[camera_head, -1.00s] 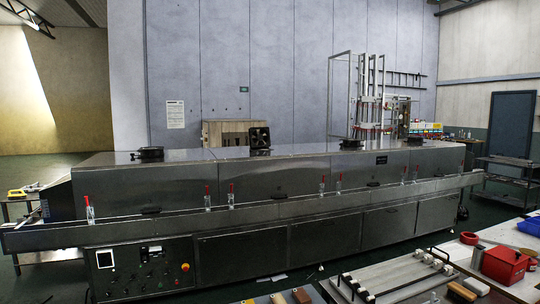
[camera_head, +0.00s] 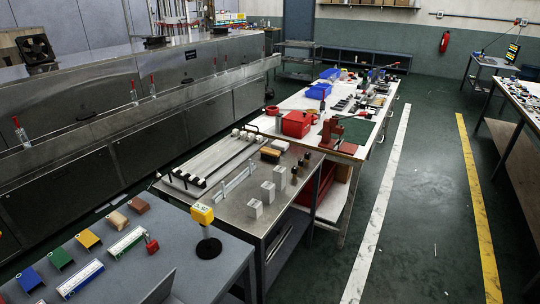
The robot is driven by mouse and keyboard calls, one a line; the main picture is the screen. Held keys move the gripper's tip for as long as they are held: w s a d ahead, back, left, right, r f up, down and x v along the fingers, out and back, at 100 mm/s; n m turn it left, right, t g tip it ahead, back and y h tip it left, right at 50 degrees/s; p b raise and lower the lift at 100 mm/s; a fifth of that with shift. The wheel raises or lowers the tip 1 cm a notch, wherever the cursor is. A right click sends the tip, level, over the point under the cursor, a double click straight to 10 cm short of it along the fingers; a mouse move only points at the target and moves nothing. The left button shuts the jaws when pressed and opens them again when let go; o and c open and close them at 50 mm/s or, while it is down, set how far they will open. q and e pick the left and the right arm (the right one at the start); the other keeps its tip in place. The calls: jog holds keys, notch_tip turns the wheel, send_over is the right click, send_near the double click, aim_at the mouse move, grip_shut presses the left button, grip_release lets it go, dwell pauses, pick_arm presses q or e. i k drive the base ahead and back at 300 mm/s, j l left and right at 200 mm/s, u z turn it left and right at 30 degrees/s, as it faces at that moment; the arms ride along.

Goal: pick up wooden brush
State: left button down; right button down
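A small tan block with a dark side (camera_head: 270,154), which looks like the wooden brush, lies on the steel table (camera_head: 225,205) in the middle of the view. It is too small to make out its bristles clearly. It sits just right of the long white-ended rails and behind the small metal blocks. Neither of my grippers is in view, and nothing is seen touching the block.
A grey table (camera_head: 215,275) with coloured pieces and a yellow device on a stand (camera_head: 203,214) is in front. A red box (camera_head: 296,124) stands on the white table behind. The long steel dryer (camera_head: 120,120) runs along the left. Green floor (camera_head: 420,220) is clear on the right.

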aim_at(271, 154)
jog(key=l, duration=0.45)
jog(key=i+l+u, duration=0.1)
jog(key=i+l, duration=0.55)
jog(key=i+l+u, duration=0.15)
jog(key=i+l, duration=0.5)
jog(key=l, duration=0.2)
